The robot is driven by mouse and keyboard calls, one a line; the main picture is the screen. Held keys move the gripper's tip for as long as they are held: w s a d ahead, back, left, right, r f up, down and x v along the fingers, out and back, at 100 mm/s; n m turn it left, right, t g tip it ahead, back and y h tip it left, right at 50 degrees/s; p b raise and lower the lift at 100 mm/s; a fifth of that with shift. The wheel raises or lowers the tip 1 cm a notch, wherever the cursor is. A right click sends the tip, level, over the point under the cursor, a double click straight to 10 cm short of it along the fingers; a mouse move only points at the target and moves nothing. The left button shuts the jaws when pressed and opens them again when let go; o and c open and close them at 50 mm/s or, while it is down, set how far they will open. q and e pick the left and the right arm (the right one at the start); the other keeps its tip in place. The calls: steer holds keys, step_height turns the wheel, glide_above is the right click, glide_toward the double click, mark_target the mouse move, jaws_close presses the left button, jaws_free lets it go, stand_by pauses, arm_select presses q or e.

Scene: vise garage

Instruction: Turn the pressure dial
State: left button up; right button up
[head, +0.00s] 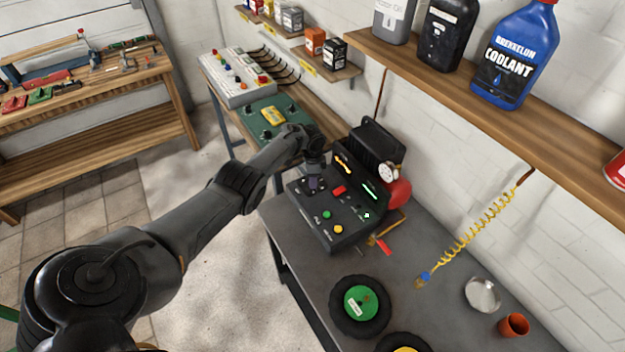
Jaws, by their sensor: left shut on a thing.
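The black control box (325,238) stands on the grey workbench, with a sloped panel of small coloured buttons and lit displays. My left gripper (314,178) is at the panel's upper left and points down. It is shut on the pressure dial there. The fingers hide most of the dial, so its setting cannot be read. A round white gauge (389,171) sits at the back right of the box. My right gripper is not in view.
A red tank (397,193) sits behind the box. Wheels, including a green-hubbed one (361,302), lie in front. A yellow coiled hose (470,236) hangs at right. A wooden shelf (560,128) with bottles overhangs the back.

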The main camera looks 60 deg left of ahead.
arm_select(q)
steer(key=m+b, duration=0.2)
steer(key=m, duration=0.2)
steer(key=shift+f, duration=0.1)
steer(key=shift+m+b, duration=0.65)
steer(key=shift+m, duration=1.25)
steer(key=o, duration=1)
steer(key=shift+o, duration=0.2)
step_height(320, 180, up, 11)
steer(key=p, duration=0.2)
